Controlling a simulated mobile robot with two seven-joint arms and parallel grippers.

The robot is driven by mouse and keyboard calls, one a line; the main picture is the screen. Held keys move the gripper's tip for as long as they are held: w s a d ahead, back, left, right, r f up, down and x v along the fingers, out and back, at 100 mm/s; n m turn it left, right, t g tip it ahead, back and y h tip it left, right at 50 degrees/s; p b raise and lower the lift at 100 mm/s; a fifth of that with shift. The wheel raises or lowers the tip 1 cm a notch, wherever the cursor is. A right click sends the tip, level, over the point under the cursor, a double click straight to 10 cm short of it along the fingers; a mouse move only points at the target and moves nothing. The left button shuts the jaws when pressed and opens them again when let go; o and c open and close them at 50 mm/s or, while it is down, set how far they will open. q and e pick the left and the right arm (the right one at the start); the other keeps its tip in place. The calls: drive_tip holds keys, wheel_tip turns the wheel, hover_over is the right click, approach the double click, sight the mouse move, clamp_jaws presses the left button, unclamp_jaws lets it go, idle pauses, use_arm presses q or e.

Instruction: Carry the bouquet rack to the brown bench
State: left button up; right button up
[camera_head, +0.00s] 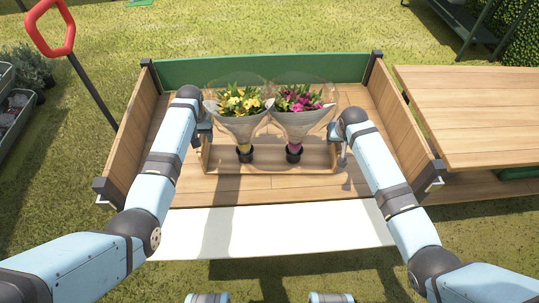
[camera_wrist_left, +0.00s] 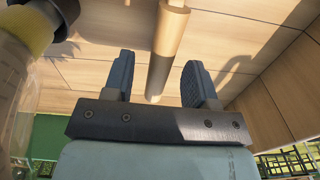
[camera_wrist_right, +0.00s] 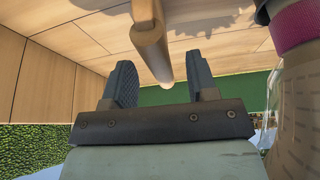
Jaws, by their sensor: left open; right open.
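The bouquet rack (camera_head: 318,157) is a low wooden stand on the cart bed. It holds two wrapped bouquets upright, one yellow (camera_head: 240,106) and one magenta (camera_head: 297,102). My left gripper (camera_head: 205,130) is open at the rack's left end. In the left wrist view a round wooden bar (camera_wrist_left: 168,50) lies between its spread fingers. My right gripper (camera_head: 338,138) is open at the rack's right end, and in the right wrist view a similar bar (camera_wrist_right: 150,42) lies between its fingers. Finger contact cannot be told. The brown bench (camera_head: 475,115) is a plank-topped surface at the right.
The cart has wooden side walls (camera_head: 133,130), a green back panel (camera_head: 265,68) and a white front part (camera_head: 280,232). A red-handled tool (camera_head: 65,45) leans at the left. Plants (camera_head: 30,65) stand far left. Open grass (camera_head: 200,25) lies behind the cart.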

use_arm(q)
drive_tip(key=shift+f, duration=1.55)
use_arm(e)
drive_tip(key=shift+x, duration=1.5)
use_arm(q)
clamp_jaws()
use_arm(e)
clamp_jaws()
use_arm(q)
drive_tip(key=shift+r, duration=0.1)
use_arm(e)
drive_tip(key=shift+w+r, duration=0.1)
